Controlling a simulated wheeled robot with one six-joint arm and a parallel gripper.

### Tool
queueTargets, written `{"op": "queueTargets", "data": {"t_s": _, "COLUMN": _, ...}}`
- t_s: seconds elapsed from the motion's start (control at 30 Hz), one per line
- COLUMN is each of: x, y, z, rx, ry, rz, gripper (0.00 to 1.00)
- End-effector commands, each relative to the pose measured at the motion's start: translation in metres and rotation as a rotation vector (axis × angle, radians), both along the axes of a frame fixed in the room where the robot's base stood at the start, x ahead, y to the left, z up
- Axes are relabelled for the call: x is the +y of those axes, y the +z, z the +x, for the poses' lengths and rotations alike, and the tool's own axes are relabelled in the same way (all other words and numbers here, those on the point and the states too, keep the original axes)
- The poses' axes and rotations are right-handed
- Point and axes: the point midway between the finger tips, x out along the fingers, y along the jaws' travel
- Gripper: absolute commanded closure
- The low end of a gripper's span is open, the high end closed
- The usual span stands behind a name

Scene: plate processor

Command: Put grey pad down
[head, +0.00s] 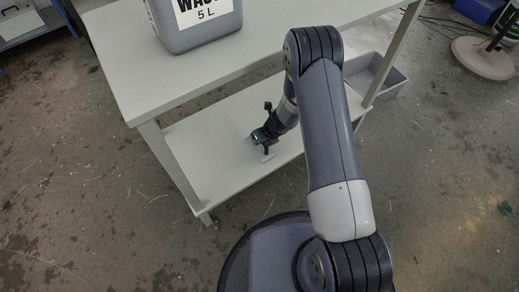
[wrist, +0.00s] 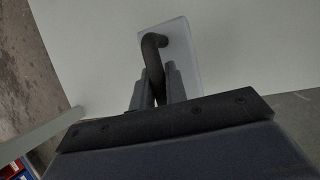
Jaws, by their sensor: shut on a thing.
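The grey pad is a small flat light-grey plate with a dark curved handle (wrist: 154,44). In the wrist view the plate (wrist: 182,55) shows beyond my gripper (wrist: 158,82), whose two fingers are closed on the handle. In the head view the pad (head: 263,156) is at or just above the lower shelf (head: 205,160) of the table, with my gripper (head: 262,138) over it. I cannot tell whether the pad touches the shelf. My gripper hides part of the pad.
A grey waste canister (head: 195,25) marked 5 L stands on the table's upper top (head: 115,45). A grey bin (head: 372,76) sits at the right beyond the shelf. The shelf around the pad is clear. A table leg (head: 170,160) rises at the shelf's left front.

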Motion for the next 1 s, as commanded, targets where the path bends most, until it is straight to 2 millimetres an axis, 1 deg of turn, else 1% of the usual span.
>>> {"op": "queueTargets", "data": {"t_s": 0.03, "x": 0.0, "y": -0.008, "z": 0.0, "rx": -0.001, "ry": 0.0, "rz": 0.001, "gripper": 1.0}}
{"op": "queueTargets", "data": {"t_s": 0.17, "x": 0.0, "y": -0.015, "z": 0.001, "rx": -0.001, "ry": 0.001, "rz": 0.0, "gripper": 1.0}}
{"op": "queueTargets", "data": {"t_s": 0.33, "x": 0.0, "y": -0.041, "z": 0.0, "rx": 0.001, "ry": 0.001, "rz": 0.0, "gripper": 1.0}}
{"op": "queueTargets", "data": {"t_s": 0.4, "x": 0.0, "y": -0.047, "z": 0.0, "rx": -0.001, "ry": 0.002, "rz": 0.001, "gripper": 1.0}}
{"op": "queueTargets", "data": {"t_s": 0.63, "x": 0.0, "y": -0.046, "z": 0.001, "rx": -0.002, "ry": 0.003, "rz": 0.001, "gripper": 1.0}}
{"op": "queueTargets", "data": {"t_s": 0.77, "x": 0.0, "y": -0.05, "z": 0.001, "rx": -0.001, "ry": 0.003, "rz": 0.001, "gripper": 1.0}}
{"op": "queueTargets", "data": {"t_s": 0.8, "x": 0.0, "y": -0.049, "z": 0.001, "rx": -0.001, "ry": 0.003, "rz": 0.001, "gripper": 0.84}}
{"op": "queueTargets", "data": {"t_s": 1.0, "x": 0.0, "y": -0.048, "z": 0.001, "rx": -0.001, "ry": 0.003, "rz": 0.001, "gripper": 0.68}}
